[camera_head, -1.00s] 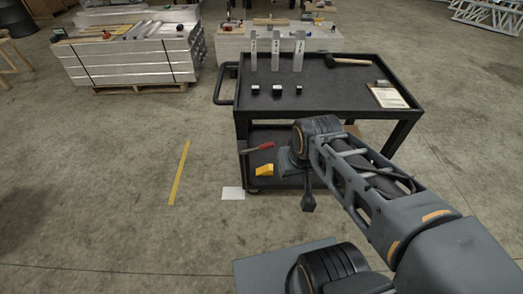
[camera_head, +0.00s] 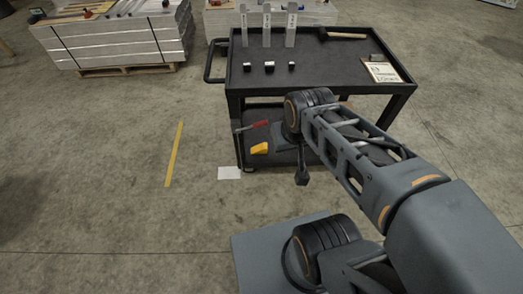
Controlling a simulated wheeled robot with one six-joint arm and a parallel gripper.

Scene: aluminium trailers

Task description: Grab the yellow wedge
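The yellow wedge (camera_head: 259,149) lies on the lower shelf of the black cart (camera_head: 321,110), near the shelf's left front. My gripper (camera_head: 301,178) hangs at the end of my arm, to the right of the wedge and apart from it in the picture. It is small and dark here, so I cannot see whether its fingers are open or shut. My arm hides the middle and right of the lower shelf.
A red-handled tool (camera_head: 251,126) lies behind the wedge. The cart's top holds three upright metal pieces (camera_head: 266,28), small dark blocks (camera_head: 269,67), a mallet (camera_head: 343,36) and a clipboard (camera_head: 381,70). A white sheet (camera_head: 229,173) lies on the floor.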

